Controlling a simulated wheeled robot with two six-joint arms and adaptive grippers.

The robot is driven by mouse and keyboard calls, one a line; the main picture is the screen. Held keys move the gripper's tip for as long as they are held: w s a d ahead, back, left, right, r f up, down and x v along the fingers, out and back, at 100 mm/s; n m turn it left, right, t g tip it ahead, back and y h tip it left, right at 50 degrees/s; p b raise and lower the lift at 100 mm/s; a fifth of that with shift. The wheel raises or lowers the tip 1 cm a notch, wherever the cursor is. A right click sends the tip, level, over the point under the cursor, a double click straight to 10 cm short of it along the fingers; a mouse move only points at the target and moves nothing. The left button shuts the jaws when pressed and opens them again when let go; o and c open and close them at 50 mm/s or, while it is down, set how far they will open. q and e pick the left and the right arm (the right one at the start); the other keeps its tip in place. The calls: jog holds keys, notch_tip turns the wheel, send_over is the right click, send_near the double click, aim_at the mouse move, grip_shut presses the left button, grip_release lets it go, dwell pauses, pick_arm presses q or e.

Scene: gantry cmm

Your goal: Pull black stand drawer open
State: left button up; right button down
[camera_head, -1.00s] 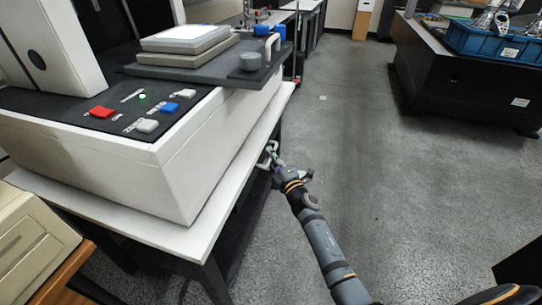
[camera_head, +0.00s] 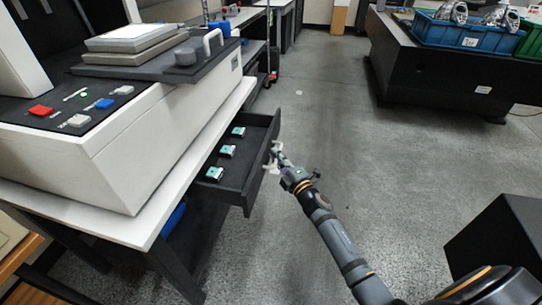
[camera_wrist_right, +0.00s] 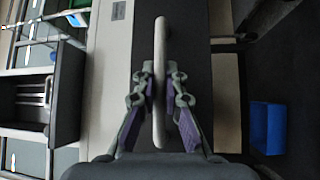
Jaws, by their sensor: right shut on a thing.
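The black stand drawer (camera_head: 247,176) stands open under the white tabletop of the black stand, pulled out toward the aisle. Several small green and silver parts (camera_head: 228,151) lie spread along its floor. A pale handle (camera_head: 274,151) is on its front face, partly hidden by my gripper. My right gripper (camera_head: 279,155) is at this handle. In the right wrist view the handle (camera_wrist_right: 160,60) runs between the two fingers of the gripper (camera_wrist_right: 160,105), which are closed on it. My left gripper does not show in either view.
A white machine (camera_head: 150,140) with buttons stands on the white tabletop (camera_head: 110,229). A blue bin (camera_wrist_right: 268,128) shows in the right wrist view. A black cabinet (camera_head: 435,75) with a blue crate (camera_head: 458,37) stands at the back right. The grey floor between is clear.

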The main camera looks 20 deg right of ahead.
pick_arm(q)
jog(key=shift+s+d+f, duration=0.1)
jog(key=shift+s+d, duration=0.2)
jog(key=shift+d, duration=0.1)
pick_arm(e)
jog(key=shift+s+d+f, duration=0.1)
jog(key=shift+s+d, duration=0.45)
jog(key=shift+d, duration=0.2)
jog(key=c, duration=1.7)
grip_release()
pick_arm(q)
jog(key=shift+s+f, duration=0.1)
pick_arm(e)
jog(key=v, duration=1.2)
jog(key=shift+a, duration=0.1)
